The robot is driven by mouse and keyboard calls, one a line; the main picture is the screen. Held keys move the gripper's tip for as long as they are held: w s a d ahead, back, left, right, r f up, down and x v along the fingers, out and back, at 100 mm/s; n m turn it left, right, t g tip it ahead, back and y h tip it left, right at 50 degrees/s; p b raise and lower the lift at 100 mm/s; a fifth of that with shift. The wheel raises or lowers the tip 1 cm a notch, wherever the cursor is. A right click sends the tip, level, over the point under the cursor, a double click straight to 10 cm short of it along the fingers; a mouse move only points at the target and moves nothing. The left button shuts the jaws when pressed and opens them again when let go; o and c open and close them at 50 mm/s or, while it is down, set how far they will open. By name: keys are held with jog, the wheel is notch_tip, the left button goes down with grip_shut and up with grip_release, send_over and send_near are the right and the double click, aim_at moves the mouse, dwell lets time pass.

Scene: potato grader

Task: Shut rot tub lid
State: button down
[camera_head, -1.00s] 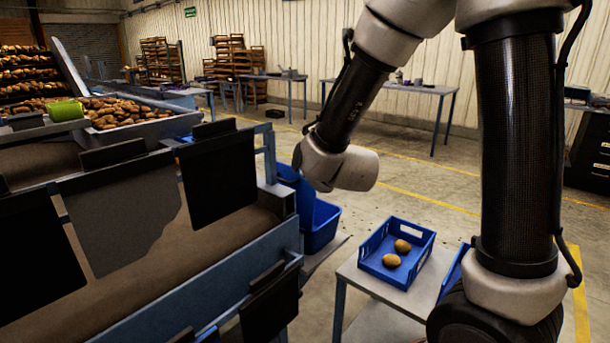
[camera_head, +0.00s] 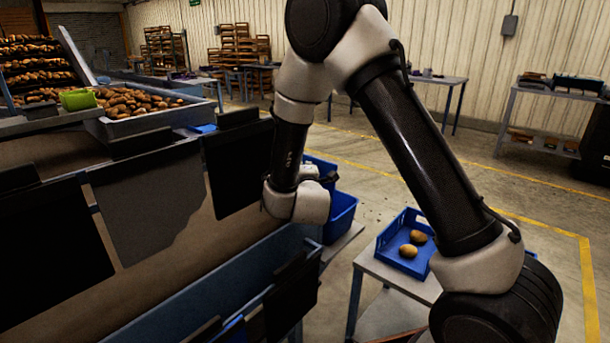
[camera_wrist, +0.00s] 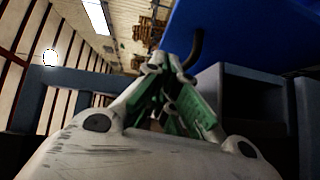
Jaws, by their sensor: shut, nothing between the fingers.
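The blue rot tub (camera_head: 342,213) stands beyond the grader's end in the head view, partly hidden by my wrist. Its blue lid (camera_head: 322,166) appears raised at the back; my arm covers much of it. In the wrist view a large blue panel, which looks like the lid (camera_wrist: 255,30), fills the upper right, with a dark curved piece at its lower left edge. My gripper (camera_wrist: 172,68) is shut and empty, its tips close to that dark piece. I cannot tell whether they touch. In the head view my gripper is mostly hidden behind my wrist.
The grader (camera_head: 255,260) with hanging dark flaps fills the left, close beside my wrist. A blue crate (camera_head: 385,245) with two potatoes stands on a small table (camera_head: 385,275) at the right. Open floor lies behind.

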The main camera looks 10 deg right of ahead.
aim_at(311, 158)
jog(key=shift+w+d+f, duration=0.2)
jog(key=shift+w+d, duration=1.25)
jog(key=shift+d, duration=0.2)
jog(key=shift+d, duration=0.1)
